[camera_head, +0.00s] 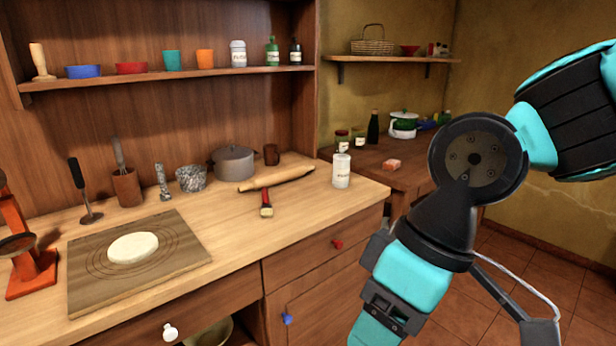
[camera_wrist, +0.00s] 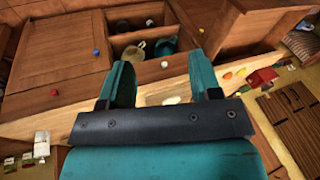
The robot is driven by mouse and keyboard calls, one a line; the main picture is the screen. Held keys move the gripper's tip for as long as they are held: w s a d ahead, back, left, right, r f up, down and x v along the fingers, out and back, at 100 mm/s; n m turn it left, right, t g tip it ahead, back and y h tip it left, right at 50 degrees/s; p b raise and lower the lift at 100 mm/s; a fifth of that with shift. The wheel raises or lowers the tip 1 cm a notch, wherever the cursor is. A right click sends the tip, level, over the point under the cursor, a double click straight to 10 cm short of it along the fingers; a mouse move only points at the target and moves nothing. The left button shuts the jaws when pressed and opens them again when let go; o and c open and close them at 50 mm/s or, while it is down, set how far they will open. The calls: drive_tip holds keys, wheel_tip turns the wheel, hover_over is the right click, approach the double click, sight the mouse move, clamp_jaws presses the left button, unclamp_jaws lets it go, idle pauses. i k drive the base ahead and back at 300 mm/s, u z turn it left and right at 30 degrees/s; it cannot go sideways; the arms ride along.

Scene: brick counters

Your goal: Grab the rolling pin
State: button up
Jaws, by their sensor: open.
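The rolling pin (camera_head: 277,180) is a pale wooden cylinder lying on the back part of the counter, in front of a grey pot. A red-handled brush lies just in front of it, its handle reaching toward the pin. I cannot make out the pin in the wrist view. My gripper (camera_wrist: 163,92) shows in the wrist view with its two teal fingers wide apart and nothing between them. In the head view my arm is at the right, and the gripper's fingers are out of the frame.
The counter (camera_head: 225,270) also bears a board (camera_head: 180,257) with dough, a grey pot (camera_head: 233,162), a white shaker (camera_head: 341,170), a utensil cup (camera_head: 127,187) and an orange-red stand (camera_head: 30,270). A shelf (camera_head: 170,78) hangs above.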

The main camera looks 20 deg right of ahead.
sight(256, 184)
drive_tip(key=z, duration=0.3)
drive_tip(key=i, duration=0.75)
drive_tip(key=u, duration=0.5)
drive_tip(key=i, duration=0.8)
drive_tip(key=u, duration=0.7)
